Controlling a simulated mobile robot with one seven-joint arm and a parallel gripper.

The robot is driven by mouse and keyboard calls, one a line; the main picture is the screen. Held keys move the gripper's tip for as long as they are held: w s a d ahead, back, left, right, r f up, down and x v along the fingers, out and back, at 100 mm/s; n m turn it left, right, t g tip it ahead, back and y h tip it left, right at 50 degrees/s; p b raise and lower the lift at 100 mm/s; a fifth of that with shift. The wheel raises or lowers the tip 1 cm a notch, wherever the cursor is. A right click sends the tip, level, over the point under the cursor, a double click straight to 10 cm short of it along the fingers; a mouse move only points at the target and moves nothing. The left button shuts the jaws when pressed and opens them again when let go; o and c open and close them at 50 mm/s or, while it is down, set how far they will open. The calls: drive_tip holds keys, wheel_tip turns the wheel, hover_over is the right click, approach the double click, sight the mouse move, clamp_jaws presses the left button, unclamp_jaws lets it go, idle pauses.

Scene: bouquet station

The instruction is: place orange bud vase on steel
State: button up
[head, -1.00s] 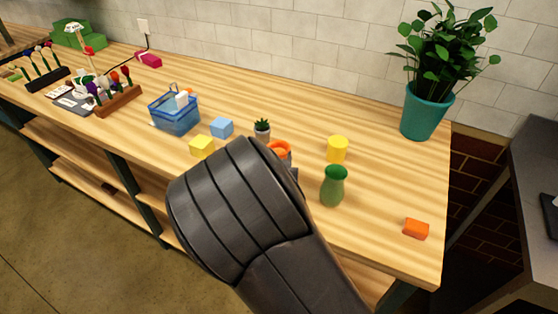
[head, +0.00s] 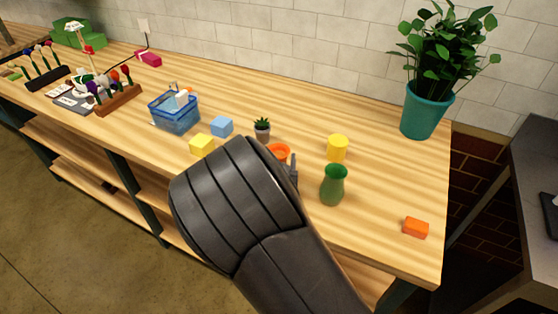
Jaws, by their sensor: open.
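The orange bud vase (head: 279,151) stands on the wooden bench, with only its rim and upper part showing; my arm hides the rest. My gripper (head: 290,166) is at the vase, mostly hidden behind my dark arm. One grey finger shows just right of the vase; whether it touches cannot be told. The gripper is open. No surface is clearly marked as steel; a dark grey counter (head: 535,175) stands beyond the bench's right end.
A green vase (head: 333,186) and a yellow cylinder (head: 337,149) stand close to the right. An orange block (head: 415,228) lies front right, and a large potted plant (head: 422,112) stands at the back.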

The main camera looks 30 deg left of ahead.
sight(279, 150)
drive_tip(key=shift+o, duration=0.5)
drive_tip(key=v, duration=1)
drive_tip(key=shift+s+d+r, duration=0.1)
drive_tip(key=shift+s+d, duration=0.1)
drive_tip(key=shift+d, duration=0.3)
drive_tip(key=r, duration=0.3)
drive_tip(key=shift+a, duration=0.25)
drive_tip(key=shift+w+a+r, duration=0.1)
drive_tip(key=shift+w+r, duration=0.1)
drive_tip(key=shift+r, duration=0.15)
drive_tip(key=x, duration=1)
drive_tip(key=shift+w+a, duration=0.15)
drive_tip(key=shift+a, duration=0.05)
clamp_jaws()
